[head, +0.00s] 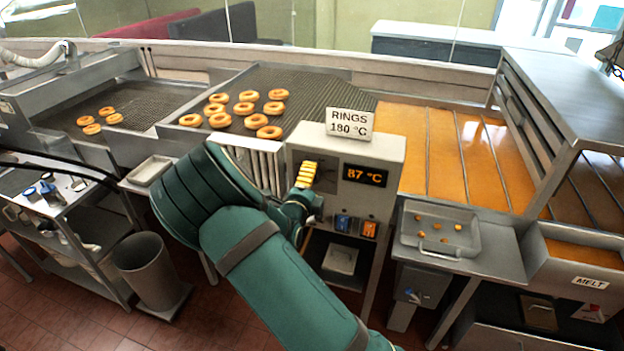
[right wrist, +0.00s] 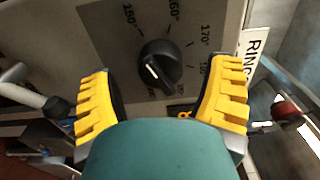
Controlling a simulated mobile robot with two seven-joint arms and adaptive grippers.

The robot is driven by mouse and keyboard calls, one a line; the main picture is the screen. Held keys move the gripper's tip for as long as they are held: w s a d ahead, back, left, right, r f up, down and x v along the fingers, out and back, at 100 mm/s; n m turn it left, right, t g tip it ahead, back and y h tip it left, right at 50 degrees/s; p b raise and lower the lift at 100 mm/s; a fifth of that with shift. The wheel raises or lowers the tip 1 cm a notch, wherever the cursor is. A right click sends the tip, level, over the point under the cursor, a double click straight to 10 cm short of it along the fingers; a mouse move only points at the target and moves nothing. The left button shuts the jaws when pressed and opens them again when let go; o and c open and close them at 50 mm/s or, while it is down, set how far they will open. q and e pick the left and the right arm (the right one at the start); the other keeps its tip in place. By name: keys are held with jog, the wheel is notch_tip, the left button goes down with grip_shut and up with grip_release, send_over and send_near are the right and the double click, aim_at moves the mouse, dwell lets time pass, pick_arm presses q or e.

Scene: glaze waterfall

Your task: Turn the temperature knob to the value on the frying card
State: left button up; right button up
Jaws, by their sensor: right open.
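The frying card (head: 349,124) stands on top of the grey control box (head: 300,140) and reads "RINGS 180 °C". The temperature knob (right wrist: 160,66) is black and round with a white pointer mark, which sits toward its lower left in the right wrist view. Dial marks 150°, 160° and 170° are readable; lower ones are partly hidden. My right gripper (head: 307,175) is at the box front, hiding the knob in the head view. Its yellow fingers (right wrist: 165,70) are open, one on each side of the knob, with visible gaps. My left gripper is not in view.
An orange display (head: 365,175) reads 87 °C, with blue and orange switches (head: 355,227) below. Fried rings (head: 245,108) lie on the mesh conveyor behind. A tray (head: 438,235) with small orange pieces stands right, a bin (head: 150,270) left.

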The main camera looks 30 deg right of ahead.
jog(key=shift+w+d, duration=0.35)
jog(key=shift+d, duration=0.05)
jog(key=c, duration=1.3)
